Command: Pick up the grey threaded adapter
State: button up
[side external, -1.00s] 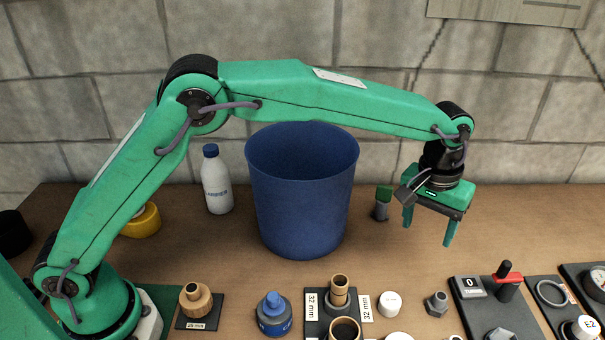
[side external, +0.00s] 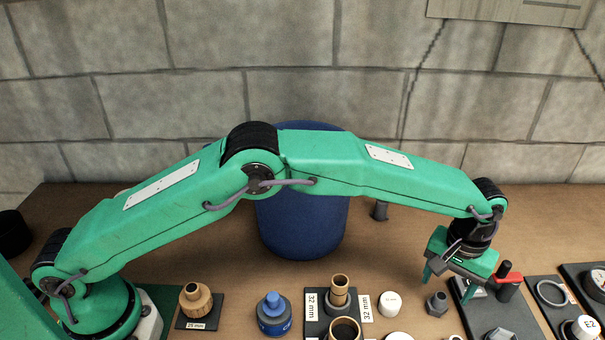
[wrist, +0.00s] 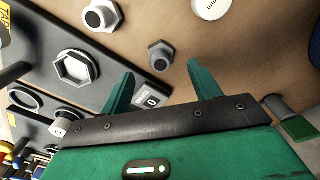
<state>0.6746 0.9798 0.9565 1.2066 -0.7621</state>
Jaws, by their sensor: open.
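The grey threaded adapter (side external: 437,304) is a small hex-bodied piece with a round top, standing on the bench left of the black panel. In the wrist view the adapter (wrist: 160,54) shows just beyond the fingertips, roughly in line with the gap between them. My gripper (side external: 449,288) is open and empty, above and slightly behind the adapter in the side view. Its two green fingers also show spread apart in the wrist view (wrist: 160,72). The fingers do not appear to touch the adapter.
A black panel with a red-handled valve (side external: 508,280) stands close to the right of my gripper. A white cap (side external: 390,304) is left of the adapter. A blue bin (side external: 300,225) stands behind my arm.

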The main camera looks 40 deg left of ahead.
aim_at(441, 296)
jog(key=shift+f, duration=2.85)
jog(key=c, duration=1)
jog(key=shift+r, duration=0.2)
jog(key=shift+r, duration=0.5)
notch_tip(441, 296, up, 3)
jog(key=shift+r, duration=0.1)
jog(key=s+d+r, duration=0.4)
jog(key=s+r, duration=0.2)
jog(key=s, duration=0.5)
jog(key=shift+r, duration=0.25)
